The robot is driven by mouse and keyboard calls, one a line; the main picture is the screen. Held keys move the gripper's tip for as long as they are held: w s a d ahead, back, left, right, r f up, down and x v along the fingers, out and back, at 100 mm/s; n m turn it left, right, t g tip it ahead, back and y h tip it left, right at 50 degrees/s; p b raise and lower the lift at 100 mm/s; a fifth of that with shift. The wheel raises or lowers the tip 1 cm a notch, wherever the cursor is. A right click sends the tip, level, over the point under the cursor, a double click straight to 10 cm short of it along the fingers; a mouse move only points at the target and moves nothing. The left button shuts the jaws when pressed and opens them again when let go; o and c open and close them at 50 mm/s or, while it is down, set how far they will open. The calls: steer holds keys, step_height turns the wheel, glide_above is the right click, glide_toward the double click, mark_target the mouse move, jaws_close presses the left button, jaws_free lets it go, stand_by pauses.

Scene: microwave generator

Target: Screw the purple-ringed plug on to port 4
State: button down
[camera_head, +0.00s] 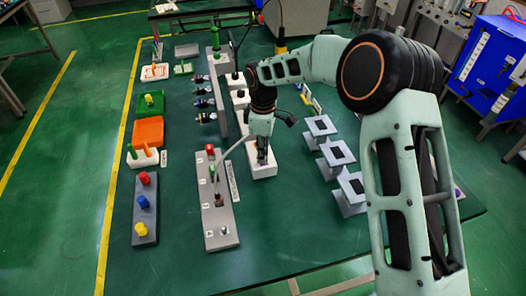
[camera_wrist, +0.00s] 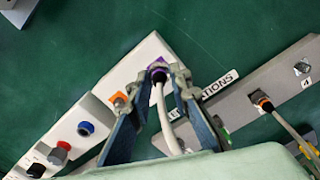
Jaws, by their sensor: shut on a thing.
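The purple-ringed plug (camera_wrist: 158,67) is at the end of the white block (camera_wrist: 115,95) in the wrist view, with a pale cable (camera_wrist: 166,115) running from it towards me. My gripper (camera_wrist: 160,77) is shut on the plug, one finger on each side. Whether the plug still touches the block is unclear. In the head view my gripper (camera_head: 262,160) is low over the white block (camera_head: 264,172) and hides the plug. Port 4 (camera_wrist: 302,68) is a bare metal socket at the end of the grey panel (camera_wrist: 240,95); in the head view port 4 (camera_head: 222,232) is at the panel's near end.
An orange-ringed plug (camera_wrist: 263,102) with a cable sits on the grey panel beside port 4. Red (camera_head: 210,150) and green items stand farther along it. Several grey stands (camera_head: 333,151) are to the right. Coloured trays (camera_head: 148,132) are left. Bare green table lies between.

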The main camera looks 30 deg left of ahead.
steer(key=shift+n, duration=0.5)
steer(key=c, duration=1.8)
jaws_free()
steer(key=shift+o, duration=0.2)
step_height(320, 180, up, 12)
